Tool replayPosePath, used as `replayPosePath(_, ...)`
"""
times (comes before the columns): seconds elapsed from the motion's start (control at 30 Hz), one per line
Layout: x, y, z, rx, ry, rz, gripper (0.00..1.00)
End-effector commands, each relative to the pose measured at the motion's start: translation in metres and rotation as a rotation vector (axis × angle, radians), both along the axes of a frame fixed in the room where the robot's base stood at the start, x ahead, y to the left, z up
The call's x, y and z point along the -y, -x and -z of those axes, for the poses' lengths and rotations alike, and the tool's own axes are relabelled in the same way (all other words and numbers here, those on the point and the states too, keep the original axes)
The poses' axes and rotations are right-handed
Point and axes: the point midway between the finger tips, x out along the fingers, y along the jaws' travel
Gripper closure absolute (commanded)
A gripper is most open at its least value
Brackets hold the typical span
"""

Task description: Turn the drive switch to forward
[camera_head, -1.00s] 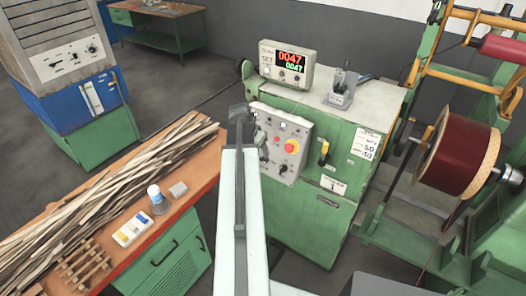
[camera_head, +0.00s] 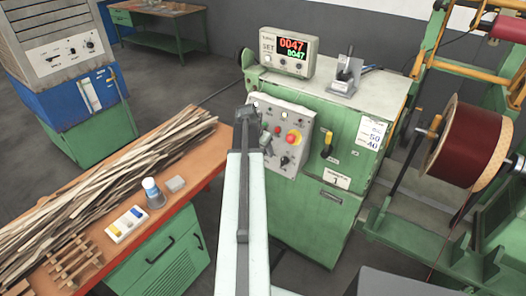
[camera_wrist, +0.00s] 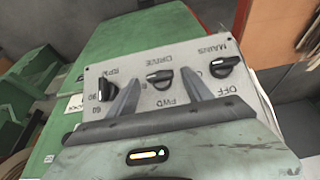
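The drive switch (camera_wrist: 160,78) is a black knob on a grey control panel, under the word DRIVE, which appears upside down in the wrist view. Its handle lies nearly level in that picture, its narrow end to the left. An FWD label shows below it. My gripper (camera_wrist: 159,83) is open, with one finger on each side of the knob in the picture. I cannot tell whether they touch it. In the head view my gripper (camera_head: 247,113) is at the left part of the control panel (camera_head: 304,119) and hides some of it.
The mains switch (camera_wrist: 223,66) and RPM knob (camera_wrist: 106,88) flank the drive switch. The panel carries a red stop button (camera_head: 293,138). A counter (camera_head: 287,52) reading 0047 tops the green cabinet (camera_head: 345,110). A bench (camera_head: 205,165) with wood strips stands left, a red-brown spool (camera_head: 470,145) right.

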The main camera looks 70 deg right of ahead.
Motion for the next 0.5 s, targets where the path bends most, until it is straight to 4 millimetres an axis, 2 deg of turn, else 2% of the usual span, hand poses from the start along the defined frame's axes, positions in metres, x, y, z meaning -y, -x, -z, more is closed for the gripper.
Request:
replayPosePath(0.03,0.0,0.0001,-0.0003,0.0,0.0,0.0,0.57)
replayPosePath(0.1,0.0,0.0001,-0.0003,0.0,0.0,0.0,0.76)
replayPosePath(0.2,-0.0001,0.0004,-0.0003,-0.001,0.0,0.0,1.0)
replayPosePath(0.23,0.0086,0.0002,-0.0003,0.0,0.0,0.002,1.0)
replayPosePath(0.5,0.0005,-0.0024,0.0005,-0.036,-0.008,-0.016,1.0)
